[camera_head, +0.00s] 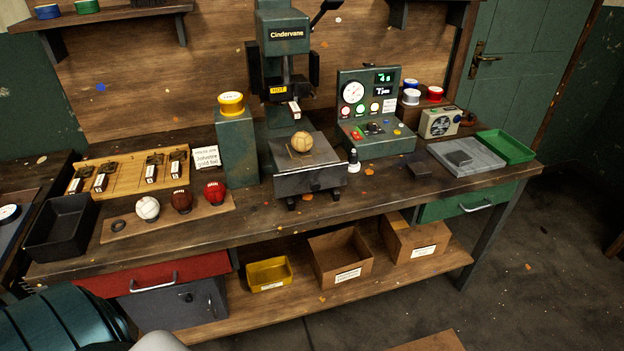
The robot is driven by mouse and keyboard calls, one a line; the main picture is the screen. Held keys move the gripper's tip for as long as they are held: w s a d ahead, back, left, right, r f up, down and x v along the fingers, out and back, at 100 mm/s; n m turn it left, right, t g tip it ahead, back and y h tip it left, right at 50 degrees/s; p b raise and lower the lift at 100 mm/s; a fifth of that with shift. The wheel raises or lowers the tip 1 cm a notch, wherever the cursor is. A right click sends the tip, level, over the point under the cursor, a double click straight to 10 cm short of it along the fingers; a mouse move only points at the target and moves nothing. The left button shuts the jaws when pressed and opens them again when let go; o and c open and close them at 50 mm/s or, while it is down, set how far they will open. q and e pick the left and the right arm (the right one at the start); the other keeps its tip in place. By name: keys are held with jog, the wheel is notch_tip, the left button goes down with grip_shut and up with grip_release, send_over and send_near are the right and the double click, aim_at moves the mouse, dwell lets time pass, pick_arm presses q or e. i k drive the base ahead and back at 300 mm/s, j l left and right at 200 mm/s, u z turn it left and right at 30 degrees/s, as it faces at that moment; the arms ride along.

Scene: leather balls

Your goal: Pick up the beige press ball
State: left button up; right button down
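The beige ball (302,142) rests on the dark metal bed (310,180) of the green press (284,30), under its raised head. It looks tan with darker seams and is fully visible from the front. Neither of my grippers shows in the head view, so I cannot see whether they are open or shut.
White (148,208), brown (181,201) and red (214,192) balls sit on a wooden strip left of the press. A green post (236,148) stands close left of the bed, a control box (372,112) right. The bench front before the press is mostly clear.

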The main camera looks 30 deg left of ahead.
aim_at(302, 142)
jog(key=u, duration=0.45)
jog(key=i+l+u, duration=0.5)
jog(key=u, duration=0.15)
jog(key=i+l+u, duration=0.15)
jog(key=l+u, duration=0.15)
jog(key=i+l+u, duration=0.15)
jog(key=l+u, duration=0.15)
jog(key=l, duration=0.2)
